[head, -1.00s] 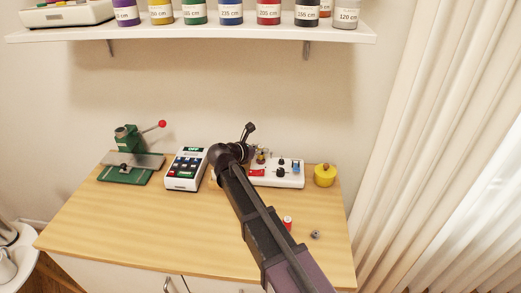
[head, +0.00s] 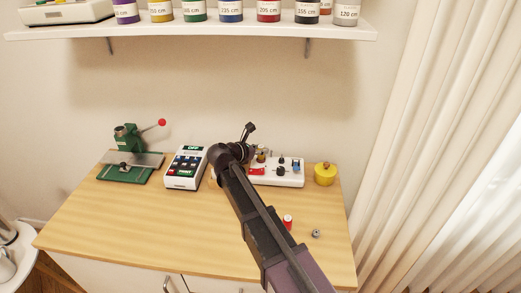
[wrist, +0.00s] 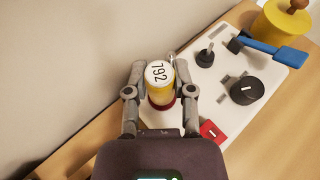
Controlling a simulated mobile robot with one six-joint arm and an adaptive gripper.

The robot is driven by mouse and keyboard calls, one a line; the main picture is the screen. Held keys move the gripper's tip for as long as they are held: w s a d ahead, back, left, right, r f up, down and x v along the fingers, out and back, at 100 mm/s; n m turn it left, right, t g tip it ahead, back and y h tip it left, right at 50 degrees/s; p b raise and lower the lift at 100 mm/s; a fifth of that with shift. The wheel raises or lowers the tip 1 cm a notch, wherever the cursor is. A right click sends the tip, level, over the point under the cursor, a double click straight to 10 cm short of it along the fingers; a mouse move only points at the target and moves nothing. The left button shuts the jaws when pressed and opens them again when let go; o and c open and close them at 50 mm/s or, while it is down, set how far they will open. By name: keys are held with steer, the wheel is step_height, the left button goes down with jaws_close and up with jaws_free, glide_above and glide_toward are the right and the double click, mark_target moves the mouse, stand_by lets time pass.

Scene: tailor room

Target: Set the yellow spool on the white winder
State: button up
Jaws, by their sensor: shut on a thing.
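The yellow spool (wrist: 159,92), with a white top marked 792, is between the two fingers of my gripper (wrist: 160,96) in the wrist view. The fingers are shut on its sides. A red ring shows below it, over the white winder (wrist: 228,104). I cannot tell whether the spool touches the winder or hangs just above it. The winder has a black knob, a small black lever, a red switch and a blue arm. In the head view the winder (head: 293,181) is at the back of the table, and my arm hides part of its left end.
A yellow pot (head: 325,174) with a brown knob stands right of the winder. A white control box (head: 186,167) and a green press (head: 128,165) stand left. A red spool (head: 288,221) and a small grey part (head: 316,233) lie in front. The table's front left (head: 130,220) is clear.

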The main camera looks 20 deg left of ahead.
steer(key=shift+f+b, duration=0.3)
steer(key=shift+f, duration=0.05)
steer(key=o, duration=0.5)
steer(key=shift+s+r, duration=0.1)
steer(key=shift+p+v, duration=2.15)
steer(key=shift+v, duration=3.25)
